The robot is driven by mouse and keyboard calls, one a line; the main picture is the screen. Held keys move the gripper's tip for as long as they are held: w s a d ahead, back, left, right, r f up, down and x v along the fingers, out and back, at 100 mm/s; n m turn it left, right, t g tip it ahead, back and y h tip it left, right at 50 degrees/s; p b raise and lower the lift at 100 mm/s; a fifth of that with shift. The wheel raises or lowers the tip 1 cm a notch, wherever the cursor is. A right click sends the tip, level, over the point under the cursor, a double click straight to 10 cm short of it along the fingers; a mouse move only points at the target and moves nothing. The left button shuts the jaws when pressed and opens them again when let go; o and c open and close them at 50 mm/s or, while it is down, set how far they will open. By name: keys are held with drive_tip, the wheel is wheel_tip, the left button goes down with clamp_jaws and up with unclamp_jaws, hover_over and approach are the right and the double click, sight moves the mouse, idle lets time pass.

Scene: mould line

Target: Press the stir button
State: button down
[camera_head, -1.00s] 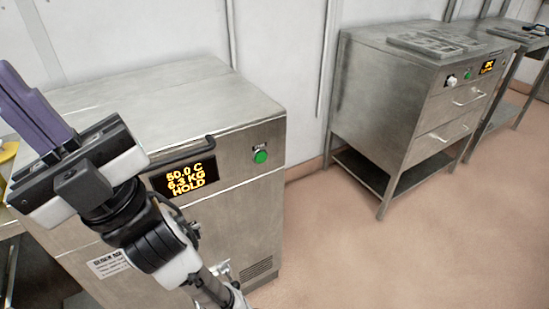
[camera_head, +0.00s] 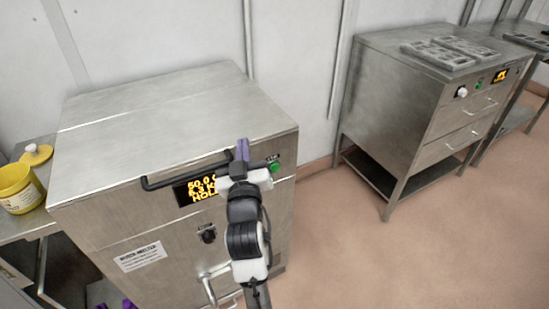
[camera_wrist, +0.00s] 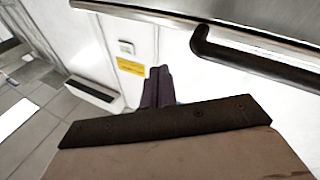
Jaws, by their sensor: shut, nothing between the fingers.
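The green button (camera_head: 275,167) is on the upper right of the steel melter's front (camera_head: 120,225), below a small label too blurred to read. The melter's display (camera_head: 195,188) shows orange text, partly covered by my gripper. My gripper (camera_head: 242,150) is shut and empty, with its purple fingers just left of the green button in the picture. I cannot tell whether they touch anything. In the wrist view the purple fingers (camera_wrist: 158,88) are together, and the button cannot be made out.
A black bar handle (camera_head: 185,170) sticks out from the melter's top front edge, close to my gripper; it also shows in the wrist view (camera_wrist: 250,60). A yellow tub (camera_head: 18,188) stands at left. A steel cabinet (camera_head: 400,110) stands at right, with open floor before it.

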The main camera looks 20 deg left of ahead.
sight(274, 167)
drive_tip(key=w+d+f+m+g+h+p, duration=0.1)
drive_tip(key=w+d+f+g+h+p, duration=0.1)
drive_tip(key=d+f+h, duration=0.5)
drive_tip(key=d+f+g, duration=0.1)
drive_tip(key=d+f, duration=0.4)
drive_tip(key=f, duration=0.2)
drive_tip(key=shift+w+f+m+h+p, duration=0.3)
drive_tip(key=shift+w+f, duration=0.1)
drive_tip(key=w+a, duration=0.5)
drive_tip(key=a, duration=0.2)
drive_tip(key=shift+w+b, duration=0.25)
drive_tip(key=shift+b, duration=0.2)
idle(0.9)
drive_tip(key=shift+w+a, duration=0.25)
drive_tip(key=shift+a, duration=0.05)
